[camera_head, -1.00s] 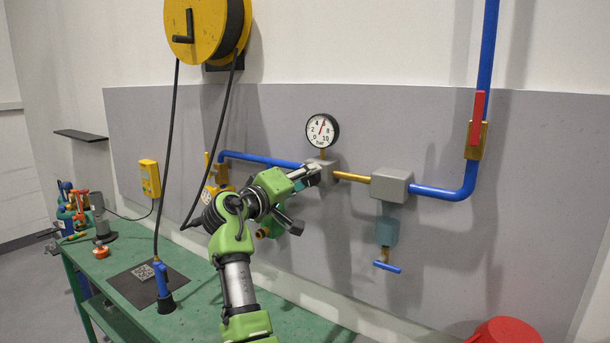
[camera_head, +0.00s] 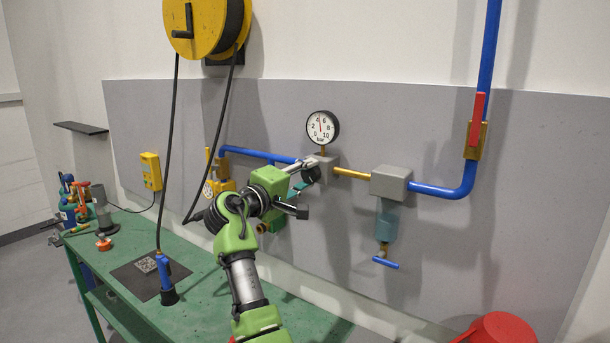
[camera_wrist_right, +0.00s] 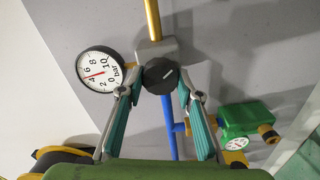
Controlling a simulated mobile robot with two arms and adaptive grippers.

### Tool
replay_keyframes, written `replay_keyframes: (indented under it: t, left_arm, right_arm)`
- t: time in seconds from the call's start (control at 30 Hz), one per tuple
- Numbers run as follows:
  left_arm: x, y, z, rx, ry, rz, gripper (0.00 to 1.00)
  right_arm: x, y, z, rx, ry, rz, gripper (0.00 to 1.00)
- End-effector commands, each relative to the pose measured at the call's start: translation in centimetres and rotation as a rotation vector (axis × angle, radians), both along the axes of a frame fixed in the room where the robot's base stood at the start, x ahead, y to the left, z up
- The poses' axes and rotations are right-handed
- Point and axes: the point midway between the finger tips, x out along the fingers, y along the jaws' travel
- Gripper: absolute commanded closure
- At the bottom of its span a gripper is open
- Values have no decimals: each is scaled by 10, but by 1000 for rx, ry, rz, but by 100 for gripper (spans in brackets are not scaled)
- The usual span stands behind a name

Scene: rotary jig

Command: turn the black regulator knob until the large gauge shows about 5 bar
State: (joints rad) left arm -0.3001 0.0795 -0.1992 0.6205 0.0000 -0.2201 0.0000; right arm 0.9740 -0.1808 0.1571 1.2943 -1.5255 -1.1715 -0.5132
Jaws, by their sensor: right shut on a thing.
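The large gauge (camera_head: 322,128) has a white dial marked in bar, and its needle points between 4 and 6, at about 5. It also shows in the wrist view (camera_wrist_right: 100,70) with the same reading. The black regulator knob (camera_wrist_right: 160,75) sits on the front of a grey regulator body (camera_head: 326,160). My right gripper (camera_wrist_right: 160,88) is shut on the knob, with one teal-padded finger on either side of it. In the head view the right gripper (camera_head: 308,176) partly hides the knob. My left gripper is not in view.
Blue pipe (camera_head: 438,191), a grey block (camera_head: 391,182) and a bowl with a blue drain handle (camera_head: 386,263) lie to the right. A red-handled valve (camera_head: 477,125) is above. A green block with a small gauge (camera_wrist_right: 237,143) is near the gripper. The green bench (camera_head: 215,295) is below.

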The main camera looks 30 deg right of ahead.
Motion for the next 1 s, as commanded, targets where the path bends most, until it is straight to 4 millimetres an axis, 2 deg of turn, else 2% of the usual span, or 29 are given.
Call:
replay_keyframes:
  t: [0.17, 0.2, 0.23, 0.27, 0.63, 1.0]
  left_arm:
    - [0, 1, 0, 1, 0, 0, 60]
    - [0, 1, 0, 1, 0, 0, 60]
    - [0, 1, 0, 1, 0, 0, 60]
    - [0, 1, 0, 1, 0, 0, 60]
    - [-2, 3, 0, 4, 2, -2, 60]
    - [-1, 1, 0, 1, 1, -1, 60]
  right_arm:
    - [-1, -2, 2, -2, -3, -4, 89]
    - [-1, -2, 2, -2, -3, -4, 60]
    - [-1, -2, 2, -2, -3, -4, 52]
    - [-1, -2, 2, -2, -3, -4, 51]
    - [-1, 3, 0, -1, -3, 0, 51]
    - [-23, 54, 0, -1, -3, -1, 51]
